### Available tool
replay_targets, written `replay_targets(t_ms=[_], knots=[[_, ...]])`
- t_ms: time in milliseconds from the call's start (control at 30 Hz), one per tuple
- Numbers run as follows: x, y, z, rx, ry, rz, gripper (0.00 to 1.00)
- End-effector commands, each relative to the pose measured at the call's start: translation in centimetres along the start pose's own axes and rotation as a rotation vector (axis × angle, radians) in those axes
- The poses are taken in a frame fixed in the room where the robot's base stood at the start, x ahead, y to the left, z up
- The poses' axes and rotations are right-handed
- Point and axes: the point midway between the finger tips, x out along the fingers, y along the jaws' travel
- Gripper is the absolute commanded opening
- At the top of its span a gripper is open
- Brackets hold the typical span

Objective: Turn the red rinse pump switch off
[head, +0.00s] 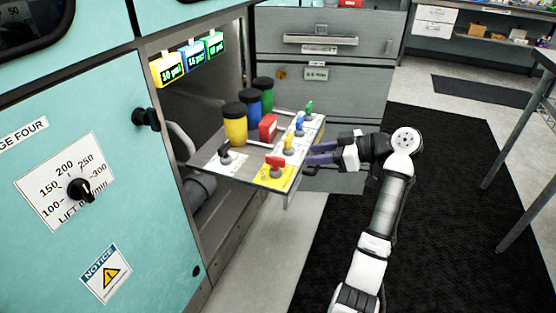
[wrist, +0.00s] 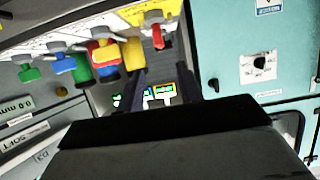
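A red switch (head: 276,164) with a T-shaped handle stands on a yellow label plate (head: 279,179) at the front corner of a pulled-out panel (head: 256,178). In the wrist view the red switch (wrist: 156,28) is at the top middle, beyond the fingers. My gripper (head: 308,152) is to the right of the red switch, beside the panel edge, and apart from the switch. In the wrist view my gripper's (wrist: 160,84) two dark fingers stand apart with nothing between them. The lettering on the yellow plate is too small to read.
Yellow (head: 288,143), blue (head: 299,125) and green (head: 309,108) switches line the panel. A black switch (head: 225,154), a red block (head: 267,127) and black-lidded yellow (head: 235,124), blue and green canisters are also on it.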

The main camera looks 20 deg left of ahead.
Motion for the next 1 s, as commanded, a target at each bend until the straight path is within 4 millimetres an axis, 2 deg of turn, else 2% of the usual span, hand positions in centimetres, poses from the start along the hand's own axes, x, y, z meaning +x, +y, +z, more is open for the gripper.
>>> replay_targets(t_ms=[300, 500, 700, 1000], knots=[[6.7, -0.1, 0.0, 0.003, -0.001, -0.002, 0.36], [10.4, -0.1, 0.0, 0.002, -0.001, 0.0, 0.36], [12.3, 0.0, 0.0, 0.002, -0.001, 0.0, 0.36], [12.7, 0.0, 0.0, 0.002, -0.001, 0.002, 0.36]])
